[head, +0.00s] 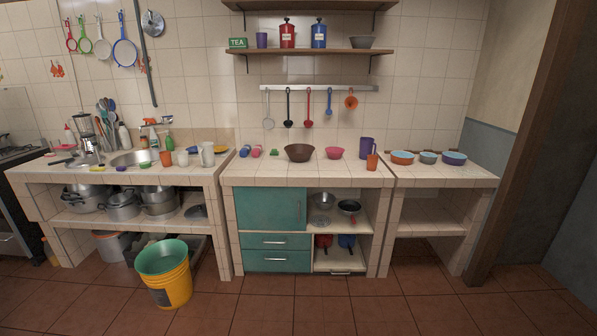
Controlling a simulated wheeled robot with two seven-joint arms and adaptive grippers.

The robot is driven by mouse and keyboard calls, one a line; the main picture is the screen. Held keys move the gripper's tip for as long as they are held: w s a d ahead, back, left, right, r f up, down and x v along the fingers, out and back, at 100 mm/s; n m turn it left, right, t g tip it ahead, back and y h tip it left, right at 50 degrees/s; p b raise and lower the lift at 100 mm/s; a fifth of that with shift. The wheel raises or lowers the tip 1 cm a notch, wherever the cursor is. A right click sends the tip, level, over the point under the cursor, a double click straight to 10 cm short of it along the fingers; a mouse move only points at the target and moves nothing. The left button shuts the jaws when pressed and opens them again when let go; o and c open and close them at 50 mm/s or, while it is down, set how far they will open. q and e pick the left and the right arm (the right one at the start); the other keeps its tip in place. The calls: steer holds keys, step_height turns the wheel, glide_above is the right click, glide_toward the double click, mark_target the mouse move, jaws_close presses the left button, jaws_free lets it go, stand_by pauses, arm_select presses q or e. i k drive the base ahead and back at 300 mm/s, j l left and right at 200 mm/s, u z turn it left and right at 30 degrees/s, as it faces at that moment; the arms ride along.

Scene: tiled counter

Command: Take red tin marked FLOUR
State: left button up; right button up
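A red tin (287,36) with a dark lid and a white label stands upright on the lower wall shelf (310,51), above the middle counter. The label's lettering is too small to read for sure. A similar blue tin (319,36) stands just to its right, with a small gap between them. Neither of my grippers shows in the head view.
Utensils hang from a rail (319,88) below. The middle counter holds a brown bowl (299,152). A yellow bucket (170,287) stands on the floor.

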mark_target(286, 32)
steer(key=i, duration=1.4)
steer(key=z, duration=0.05)
